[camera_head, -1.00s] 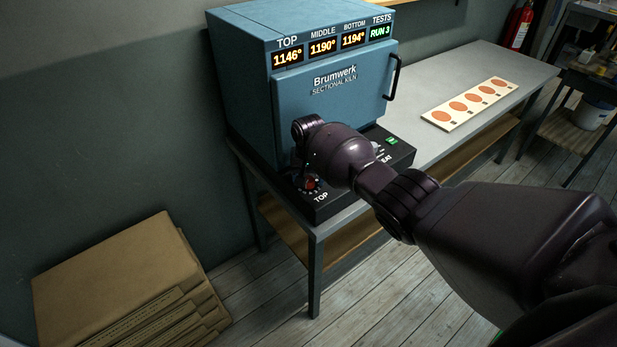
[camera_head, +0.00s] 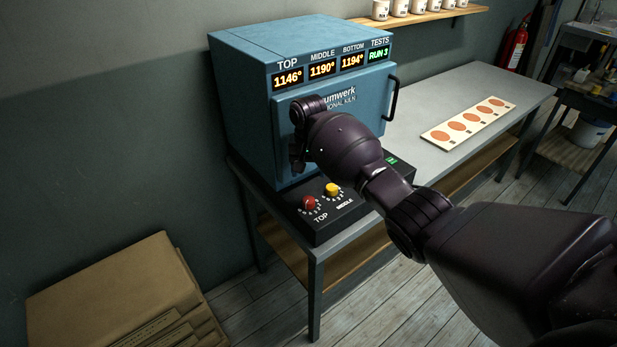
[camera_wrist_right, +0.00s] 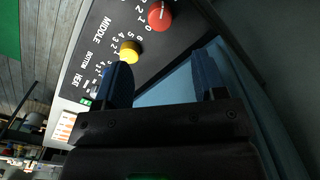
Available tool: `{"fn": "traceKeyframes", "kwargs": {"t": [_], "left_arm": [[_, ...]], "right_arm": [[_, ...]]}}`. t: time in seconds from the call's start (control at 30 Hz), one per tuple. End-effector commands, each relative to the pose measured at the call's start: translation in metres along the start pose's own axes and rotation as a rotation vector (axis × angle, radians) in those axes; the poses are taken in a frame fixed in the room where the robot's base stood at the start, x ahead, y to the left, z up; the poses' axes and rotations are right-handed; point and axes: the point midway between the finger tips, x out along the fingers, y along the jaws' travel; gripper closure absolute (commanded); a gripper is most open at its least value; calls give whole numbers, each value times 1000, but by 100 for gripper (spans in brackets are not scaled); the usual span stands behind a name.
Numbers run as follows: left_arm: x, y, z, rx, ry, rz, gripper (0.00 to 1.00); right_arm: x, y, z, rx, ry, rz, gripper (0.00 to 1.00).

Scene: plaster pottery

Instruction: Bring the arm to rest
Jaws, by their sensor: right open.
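My right arm comes in from the lower right in the head view. Its gripper (camera_head: 297,155) is in front of the blue kiln (camera_head: 245,100), above the black control panel (camera_head: 330,215). In the wrist view the two blue fingers of the right gripper (camera_wrist_right: 162,82) stand apart with nothing between them. The red TOP knob (camera_head: 309,203) and the yellow MIDDLE knob (camera_head: 332,189) show below the gripper. Both knobs also show past the fingertips in the wrist view, red (camera_wrist_right: 160,15) and yellow (camera_wrist_right: 130,51). My left gripper is not in view.
The kiln stands on a grey table (camera_head: 455,95). A board with orange discs (camera_head: 468,122) lies to its right. Stacked brown packages (camera_head: 115,290) are on the floor at lower left. A shelf with white cups (camera_head: 425,18) is on the back wall. A red extinguisher (camera_head: 514,47) hangs at right.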

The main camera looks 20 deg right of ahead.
Motion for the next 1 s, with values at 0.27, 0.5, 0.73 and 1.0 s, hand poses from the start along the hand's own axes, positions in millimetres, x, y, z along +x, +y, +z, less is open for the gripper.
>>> {"fn": "traceKeyframes", "kwargs": {"t": [0.27, 0.5, 0.73, 1.0], "left_arm": [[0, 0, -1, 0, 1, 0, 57], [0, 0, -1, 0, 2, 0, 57], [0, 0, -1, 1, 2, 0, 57], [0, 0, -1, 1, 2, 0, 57]], "right_arm": [[-2, 0, 0, 0, 0, 0, 36], [0, 0, 1, -2, 0, -1, 36], [36, 12, 30, -58, 14, -14, 36], [90, 43, 98, -166, 63, -46, 36]]}}
